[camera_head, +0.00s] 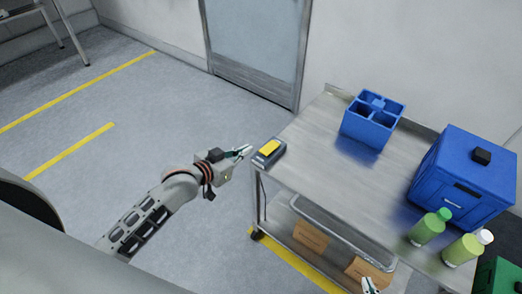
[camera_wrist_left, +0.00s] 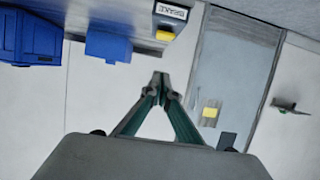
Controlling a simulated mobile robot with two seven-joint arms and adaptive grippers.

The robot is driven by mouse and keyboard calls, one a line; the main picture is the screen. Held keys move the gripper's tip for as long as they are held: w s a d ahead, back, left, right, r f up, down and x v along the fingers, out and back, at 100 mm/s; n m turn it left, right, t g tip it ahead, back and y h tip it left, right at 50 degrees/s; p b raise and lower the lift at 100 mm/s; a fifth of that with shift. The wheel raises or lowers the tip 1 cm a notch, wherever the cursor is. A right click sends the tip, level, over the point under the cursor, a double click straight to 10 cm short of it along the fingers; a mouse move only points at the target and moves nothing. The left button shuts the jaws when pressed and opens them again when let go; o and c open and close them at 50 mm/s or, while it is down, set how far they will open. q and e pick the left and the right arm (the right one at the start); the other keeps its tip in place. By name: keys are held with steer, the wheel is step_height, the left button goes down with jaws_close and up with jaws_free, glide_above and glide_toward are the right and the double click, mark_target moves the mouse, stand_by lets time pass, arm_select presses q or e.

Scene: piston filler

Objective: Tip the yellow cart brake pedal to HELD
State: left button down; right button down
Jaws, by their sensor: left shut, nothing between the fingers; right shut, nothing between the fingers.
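The yellow brake pedal (camera_head: 269,147) sits on a dark grey housing (camera_head: 261,160) at the near left corner of the metal cart. In the left wrist view the yellow pedal (camera_wrist_left: 165,35) is above the fingertips, beside a label that appears to read BRAKE (camera_wrist_left: 171,12). Which way the pedal is tipped is too small to tell. My left gripper (camera_head: 243,152) is shut and empty just left of the pedal, with a small gap visible. Its fingertips meet in the left wrist view (camera_wrist_left: 159,79).
The cart top (camera_head: 318,150) carries a blue divided caddy (camera_head: 371,121), a blue lidded box (camera_head: 463,178) and two green bottles (camera_head: 427,229) (camera_head: 467,248). Cardboard boxes (camera_head: 310,236) lie on the lower shelf. The floor left of the cart is open.

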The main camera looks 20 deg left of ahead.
arm_select(q)
glide_above(270, 148)
steer(key=s+a, duration=0.2)
steer(key=s, duration=0.2)
step_height(270, 148, down, 3)
steer(key=shift+s+f, duration=0.1)
step_height(270, 148, down, 3)
steer(key=shift+f, duration=0.6)
arm_select(e)
steer(key=shift+d, duration=0.3)
steer(key=shift+a+f, duration=0.1)
